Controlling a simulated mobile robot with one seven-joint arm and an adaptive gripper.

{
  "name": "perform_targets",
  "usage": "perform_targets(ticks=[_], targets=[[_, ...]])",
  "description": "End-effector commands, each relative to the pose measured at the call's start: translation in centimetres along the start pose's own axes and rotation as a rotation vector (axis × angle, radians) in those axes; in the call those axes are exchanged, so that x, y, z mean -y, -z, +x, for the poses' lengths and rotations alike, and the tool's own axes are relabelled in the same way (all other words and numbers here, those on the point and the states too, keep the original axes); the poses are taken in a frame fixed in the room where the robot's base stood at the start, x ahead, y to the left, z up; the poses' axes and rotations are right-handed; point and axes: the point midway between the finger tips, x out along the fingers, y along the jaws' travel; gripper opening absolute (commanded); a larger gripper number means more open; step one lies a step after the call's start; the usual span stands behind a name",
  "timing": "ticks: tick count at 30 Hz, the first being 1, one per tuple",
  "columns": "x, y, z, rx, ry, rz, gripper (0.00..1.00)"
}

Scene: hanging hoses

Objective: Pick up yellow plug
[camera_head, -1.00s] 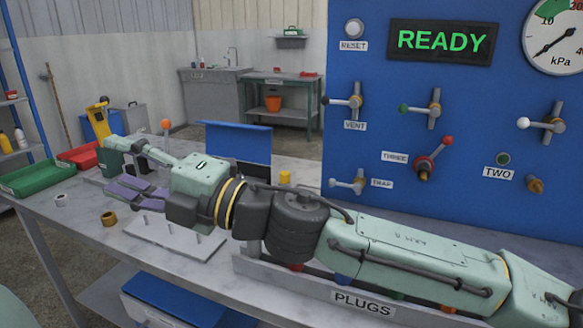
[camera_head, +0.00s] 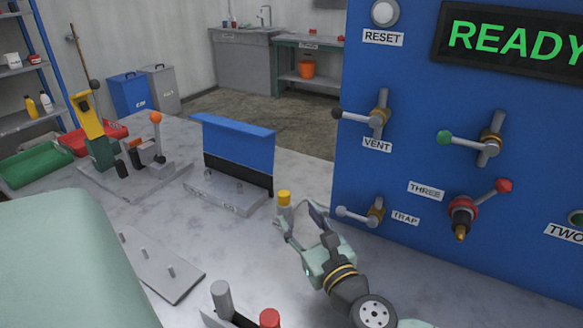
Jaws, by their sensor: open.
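The yellow plug (camera_head: 284,197) stands upright near the middle of the view, with a yellow cap on a greyish body. My gripper (camera_head: 299,219) is open, with its fingers pointing away from me toward the plug. The left finger overlaps the lower part of the plug in the picture, and the right finger is a little to its right. I cannot tell whether a finger touches the plug or whether the plug is between the fingers. The plug's base is hidden behind the gripper.
A blue panel (camera_head: 430,190) with valve handles stands close to the right of my gripper. A blue bent plate (camera_head: 235,150) on a metal base is behind left. A pegged plate (camera_head: 160,262) and a red-topped plug (camera_head: 269,318) are in front.

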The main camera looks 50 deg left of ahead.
Motion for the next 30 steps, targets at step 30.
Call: perform_targets(ticks=[30], targets=[[0.1, 1.8, 10.4, -0.045, 0.013, 0.116, 0.47]])
